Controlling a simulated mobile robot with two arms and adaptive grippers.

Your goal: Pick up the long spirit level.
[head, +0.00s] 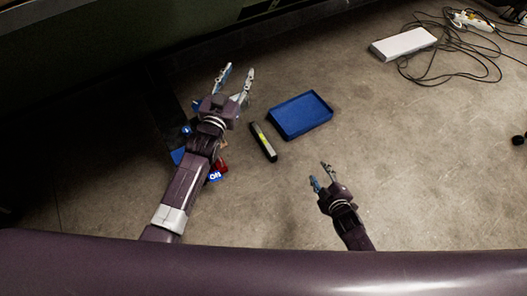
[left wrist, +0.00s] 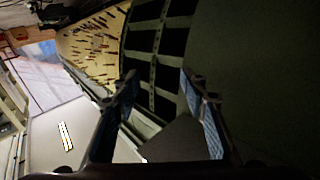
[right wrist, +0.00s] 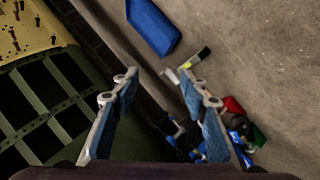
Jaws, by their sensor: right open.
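The spirit level (head: 263,141) is a dark bar with a yellow-green middle, lying on the concrete floor just left of the blue tray in the head view. In the right wrist view it seems to be the dark and yellow bar (right wrist: 199,57) beyond the right finger. My left gripper (head: 236,82) is open and empty, up and left of the level. Its fingers stand wide apart in the left wrist view (left wrist: 160,95). My right gripper (head: 321,172) is open and empty, down and right of the level. Neither gripper touches it.
An empty blue tray (head: 301,115) lies right of the level. Red and blue items (head: 217,172) lie beside my left forearm, partly hidden. A white box (head: 403,44) and loose cables (head: 459,62) lie at upper right. A dark structure borders the upper left.

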